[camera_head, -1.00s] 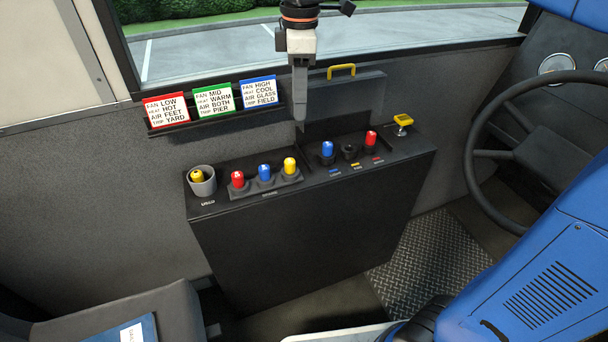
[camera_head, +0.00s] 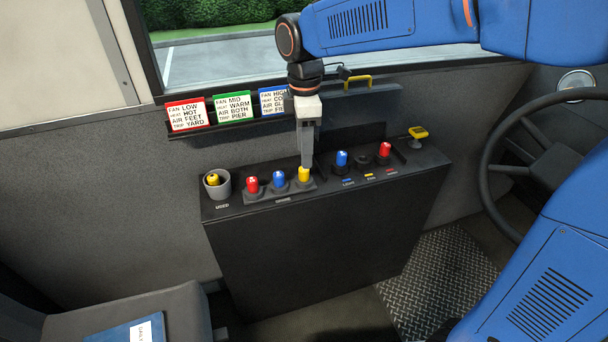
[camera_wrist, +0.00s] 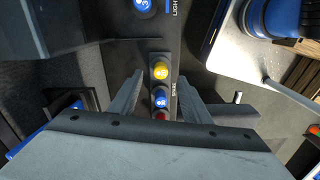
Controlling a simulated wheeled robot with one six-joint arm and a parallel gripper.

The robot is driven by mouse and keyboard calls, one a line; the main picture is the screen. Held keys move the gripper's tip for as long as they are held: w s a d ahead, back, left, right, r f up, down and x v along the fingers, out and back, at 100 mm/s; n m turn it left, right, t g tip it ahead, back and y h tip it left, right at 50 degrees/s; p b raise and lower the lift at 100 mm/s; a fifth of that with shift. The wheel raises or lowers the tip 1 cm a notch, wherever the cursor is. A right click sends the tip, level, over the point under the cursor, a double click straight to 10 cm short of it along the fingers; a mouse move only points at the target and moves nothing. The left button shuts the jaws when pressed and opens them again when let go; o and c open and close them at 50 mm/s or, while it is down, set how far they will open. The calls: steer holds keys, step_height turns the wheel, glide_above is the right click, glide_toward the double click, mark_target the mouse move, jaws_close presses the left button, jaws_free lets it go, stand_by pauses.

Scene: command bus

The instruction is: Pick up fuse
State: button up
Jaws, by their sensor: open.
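A spare row on the black console holds a red fuse (camera_head: 252,184), a blue fuse (camera_head: 278,179) and a yellow fuse (camera_head: 303,174). My gripper (camera_head: 307,163) is open, pointing down just above the yellow fuse. In the wrist view the yellow fuse (camera_wrist: 160,71) shows between the two spread fingers (camera_wrist: 160,80), with the blue one (camera_wrist: 160,98) and red one (camera_wrist: 161,116) nearer the palm. Whether the fingers touch the yellow fuse cannot be told. A second row has a blue fuse (camera_head: 341,159), an empty-looking black socket (camera_head: 362,160) and a red fuse (camera_head: 384,150).
A grey cup (camera_head: 217,186) marked USED holds a yellow fuse (camera_head: 212,179) at the console's left. A raised lid with a yellow handle (camera_head: 357,81) stands behind. A yellow-topped lever (camera_head: 418,133) is at the right end. Cards (camera_head: 188,114) hang behind, and a steering wheel (camera_head: 490,165) is at right.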

mark_target(304, 176)
steer(key=shift+s+a+f, duration=0.1)
steer(key=shift+a+f, duration=0.05)
steer(key=shift+f, duration=3)
jaws_close()
